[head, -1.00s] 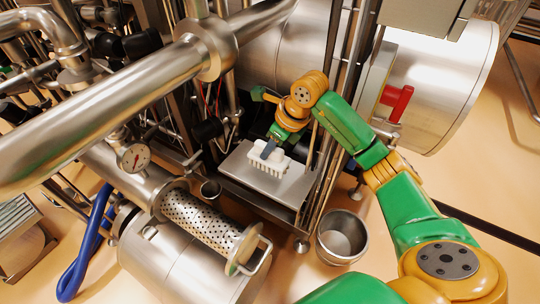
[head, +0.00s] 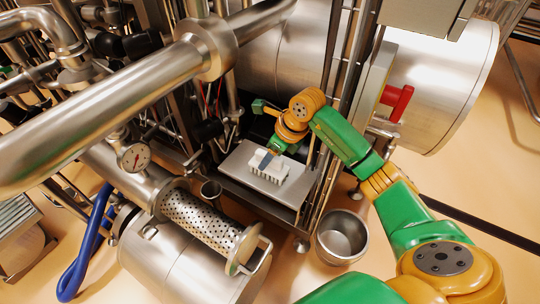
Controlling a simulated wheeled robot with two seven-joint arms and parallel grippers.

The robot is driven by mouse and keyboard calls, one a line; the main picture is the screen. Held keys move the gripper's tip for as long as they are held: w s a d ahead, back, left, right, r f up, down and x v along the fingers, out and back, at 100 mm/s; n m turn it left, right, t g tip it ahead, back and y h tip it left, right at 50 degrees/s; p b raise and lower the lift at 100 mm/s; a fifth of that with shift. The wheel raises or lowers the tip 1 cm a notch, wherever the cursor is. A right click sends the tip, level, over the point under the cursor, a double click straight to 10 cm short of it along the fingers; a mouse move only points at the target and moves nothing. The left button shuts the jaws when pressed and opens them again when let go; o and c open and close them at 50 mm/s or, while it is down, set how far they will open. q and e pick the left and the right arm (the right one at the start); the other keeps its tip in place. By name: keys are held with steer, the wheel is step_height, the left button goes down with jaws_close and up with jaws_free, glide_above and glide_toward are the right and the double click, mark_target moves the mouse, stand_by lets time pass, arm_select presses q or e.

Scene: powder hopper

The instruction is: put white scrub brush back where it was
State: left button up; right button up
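The white scrub brush (head: 275,170) is over the flat metal shelf (head: 240,172) in the middle of the head view, bristles facing down. It looks on or very near the shelf surface; I cannot tell if it touches. My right gripper (head: 267,160) comes in from above right, with a dark blue finger across the brush's near side. It appears shut on the brush; the far finger is hidden. My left gripper is not in view.
A steel bucket (head: 342,237) stands on the floor right of the shelf. Upright frame posts (head: 325,165) stand close beside my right arm. A thick pipe (head: 110,105) crosses the upper left.

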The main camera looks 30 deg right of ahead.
steer(key=v, duration=1.2)
steer(key=shift+p, duration=0.35)
steer(key=shift+s, duration=0.1)
